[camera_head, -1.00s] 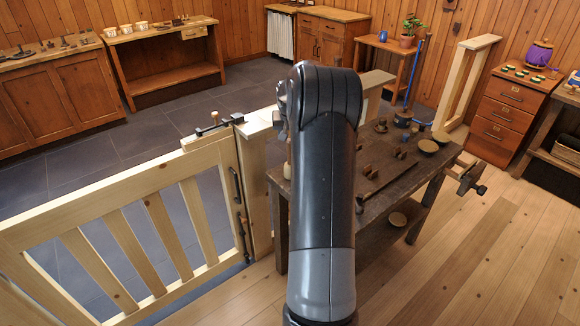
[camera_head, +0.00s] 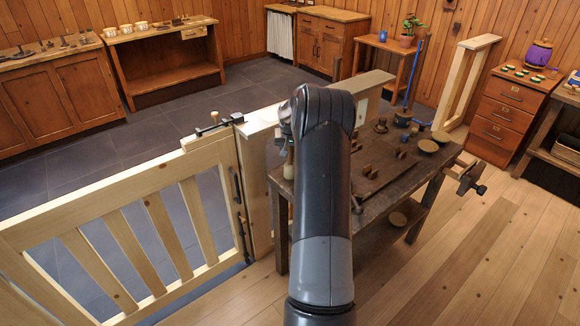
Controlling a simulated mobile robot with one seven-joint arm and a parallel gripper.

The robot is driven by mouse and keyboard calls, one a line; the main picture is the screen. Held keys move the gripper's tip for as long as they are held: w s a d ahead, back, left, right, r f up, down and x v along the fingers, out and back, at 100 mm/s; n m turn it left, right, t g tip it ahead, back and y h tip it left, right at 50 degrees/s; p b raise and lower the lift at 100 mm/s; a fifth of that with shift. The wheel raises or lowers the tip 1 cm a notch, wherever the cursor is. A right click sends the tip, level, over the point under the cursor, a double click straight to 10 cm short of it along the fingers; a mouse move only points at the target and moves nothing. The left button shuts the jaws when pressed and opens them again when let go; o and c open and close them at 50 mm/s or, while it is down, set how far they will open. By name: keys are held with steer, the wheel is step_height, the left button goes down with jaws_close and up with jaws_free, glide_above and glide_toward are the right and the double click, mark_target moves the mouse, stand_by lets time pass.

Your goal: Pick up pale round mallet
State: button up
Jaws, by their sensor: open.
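The dark wooden workbench (camera_head: 375,190) stands behind my arm, with small turned wooden pieces on it. A small pale object (camera_head: 288,166) stands at the bench's left end, partly hidden by my arm; it may be the pale round mallet, but I cannot tell. My own dark arm fills the middle of the view and covers part of the bench top.
A pale wooden gate (camera_head: 130,235) and its post stand left of the bench. A vise (camera_head: 468,178) juts from the bench's right end. Round wooden dishes (camera_head: 428,146) lie near that end. The plank floor at right (camera_head: 490,250) is clear.

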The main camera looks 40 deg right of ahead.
jaws_close()
stand_by(0.3)
stand_by(0.3)
step_height(320, 180, up, 10)
steer(key=shift+r, duration=0.1)
steer(key=c, duration=0.6)
jaws_free()
steer(key=shift+c, duration=0.2)
jaws_close()
